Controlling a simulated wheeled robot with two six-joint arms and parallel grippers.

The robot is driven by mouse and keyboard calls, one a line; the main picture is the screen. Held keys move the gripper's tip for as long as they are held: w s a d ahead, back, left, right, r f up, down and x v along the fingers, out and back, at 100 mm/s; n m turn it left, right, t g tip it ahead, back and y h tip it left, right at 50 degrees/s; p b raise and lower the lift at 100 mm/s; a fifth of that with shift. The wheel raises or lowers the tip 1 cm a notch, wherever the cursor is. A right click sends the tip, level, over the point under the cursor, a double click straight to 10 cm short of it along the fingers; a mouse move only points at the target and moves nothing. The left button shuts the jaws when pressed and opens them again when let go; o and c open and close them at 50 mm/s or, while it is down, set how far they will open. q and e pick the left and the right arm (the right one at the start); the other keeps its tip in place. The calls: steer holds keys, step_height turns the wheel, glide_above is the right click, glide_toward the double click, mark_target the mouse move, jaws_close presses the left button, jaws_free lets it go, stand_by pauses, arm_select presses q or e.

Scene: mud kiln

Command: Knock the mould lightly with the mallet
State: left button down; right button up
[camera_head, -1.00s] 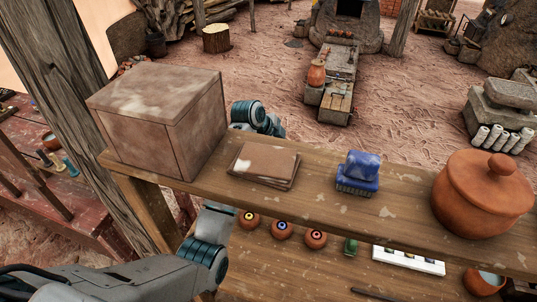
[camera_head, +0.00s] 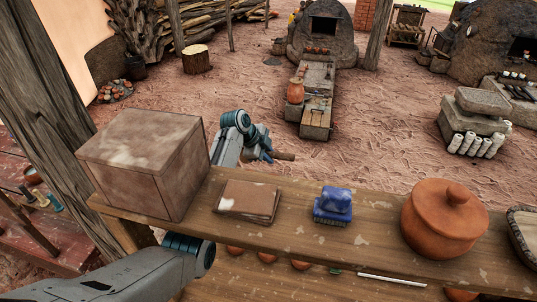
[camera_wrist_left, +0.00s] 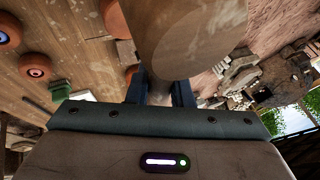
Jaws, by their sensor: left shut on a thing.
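The mould seems to be the large pale brown block (camera_head: 150,160), with a vertical seam, standing at the left end of the upper shelf. My left gripper (camera_head: 266,155) is beyond the shelf, to the right of the block and apart from it. It is shut on the mallet (camera_head: 284,156), of which only a short wooden part shows in the head view. In the left wrist view, the gripper (camera_wrist_left: 159,92) holds the mallet's handle, and its broad brown head (camera_wrist_left: 195,35) fills the top middle. My right gripper is not in view.
The wooden shelf (camera_head: 300,245) also holds a flat brown stack (camera_head: 247,201), a blue block on a brush-like base (camera_head: 333,206) and a lidded clay pot (camera_head: 445,218). A wooden post (camera_head: 40,90) stands at the left.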

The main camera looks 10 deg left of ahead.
arm_select(q)
steer(key=shift+f+b, duration=1.5)
steer(key=shift+f, duration=1)
step_height(320, 180, down, 4)
steer(key=shift+r+b, duration=0.25)
steer(key=shift+b, duration=0.85)
step_height(320, 180, up, 3)
steer(key=p, duration=0.2)
steer(key=shift+p, duration=0.3)
steer(key=shift+r, duration=0.35)
steer(key=shift+f, duration=0.1)
